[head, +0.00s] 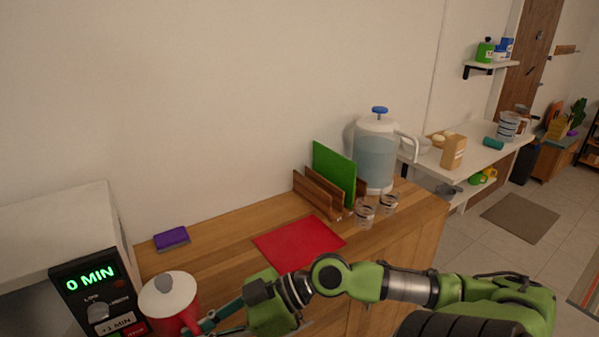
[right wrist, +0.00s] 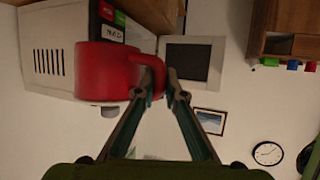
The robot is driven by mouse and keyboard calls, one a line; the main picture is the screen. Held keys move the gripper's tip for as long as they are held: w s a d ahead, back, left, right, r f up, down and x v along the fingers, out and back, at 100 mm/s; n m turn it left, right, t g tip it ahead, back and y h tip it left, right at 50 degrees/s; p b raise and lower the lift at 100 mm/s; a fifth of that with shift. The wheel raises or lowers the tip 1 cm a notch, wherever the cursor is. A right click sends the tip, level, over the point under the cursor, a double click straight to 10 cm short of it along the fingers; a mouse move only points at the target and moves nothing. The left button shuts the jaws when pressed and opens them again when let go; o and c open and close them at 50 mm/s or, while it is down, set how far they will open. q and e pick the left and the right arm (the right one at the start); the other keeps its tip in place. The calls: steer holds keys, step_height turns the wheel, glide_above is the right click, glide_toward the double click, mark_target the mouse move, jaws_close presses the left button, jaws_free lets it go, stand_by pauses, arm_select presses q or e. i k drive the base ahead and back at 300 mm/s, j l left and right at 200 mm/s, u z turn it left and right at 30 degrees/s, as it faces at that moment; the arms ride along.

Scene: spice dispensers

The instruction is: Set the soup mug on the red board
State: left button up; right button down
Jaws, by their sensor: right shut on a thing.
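The soup mug is a red mug (head: 176,318) with a pale top and a grey knob, upright at lower left in front of the microwave. In the right wrist view the mug (right wrist: 100,72) appears upside down, its handle at the fingertips. My right gripper (head: 207,322) is shut on the mug's handle; its two fingers (right wrist: 164,88) show in the wrist view. The red board (head: 298,243) lies flat and bare on the wooden counter, to the right of the mug and beyond my right arm. My left gripper is not in view.
The microwave (head: 60,235) reads 0 MIN at left. A purple sponge (head: 172,238) lies on the counter (head: 215,258). Behind the red board stand a wooden rack with a green board (head: 334,174), a water dispenser (head: 375,155) and two glasses (head: 364,214).

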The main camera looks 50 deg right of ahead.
mark_target(295, 246)
steer(key=z, duration=0.9)
steer(key=i+j+z, duration=0.35)
steer(key=j, duration=0.2)
